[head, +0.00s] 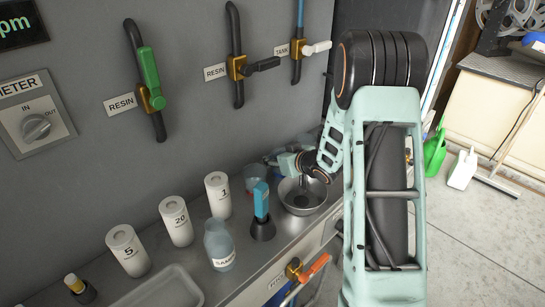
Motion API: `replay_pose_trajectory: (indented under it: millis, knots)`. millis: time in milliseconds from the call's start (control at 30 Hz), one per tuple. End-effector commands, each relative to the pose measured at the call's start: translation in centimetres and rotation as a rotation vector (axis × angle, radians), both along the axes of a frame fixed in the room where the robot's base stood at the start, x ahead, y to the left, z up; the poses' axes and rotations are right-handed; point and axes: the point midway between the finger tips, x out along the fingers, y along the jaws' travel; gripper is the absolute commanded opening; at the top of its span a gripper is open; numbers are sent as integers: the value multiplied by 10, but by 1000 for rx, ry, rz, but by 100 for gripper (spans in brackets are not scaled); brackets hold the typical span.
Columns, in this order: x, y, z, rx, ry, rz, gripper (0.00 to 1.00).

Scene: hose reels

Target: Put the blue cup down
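A translucent blue cup (254,173) shows at the back of the steel counter, just right of the white canister marked 1. My arm comes over from the right, and its wrist bends down to the counter behind the metal bowl. My gripper (277,158) is small and partly hidden at the end of this wrist, close to the right of the cup. Its fingers cannot be made out, so I cannot tell whether they touch or hold the cup. The cup's base is partly hidden by the things in front.
A metal bowl (302,195), a blue-handled tool in a dark holder (262,225), a sample bottle (219,245) and canisters marked 1 (218,195), 20 (176,221) and 5 (128,251) crowd the counter. A tray (165,291) lies in front. Valve levers (150,80) stick out above.

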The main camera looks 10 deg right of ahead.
Motion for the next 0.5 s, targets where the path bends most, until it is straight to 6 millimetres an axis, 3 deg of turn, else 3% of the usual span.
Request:
replay_pose_trajectory:
  millis: [33, 300, 500]
  knots:
    - [0, 0, 0, 0, 0, 0, 29]
    - [0, 0, 0, 0, 1, 0, 57]
    - [0, 0, 0, 0, 1, 0, 57]
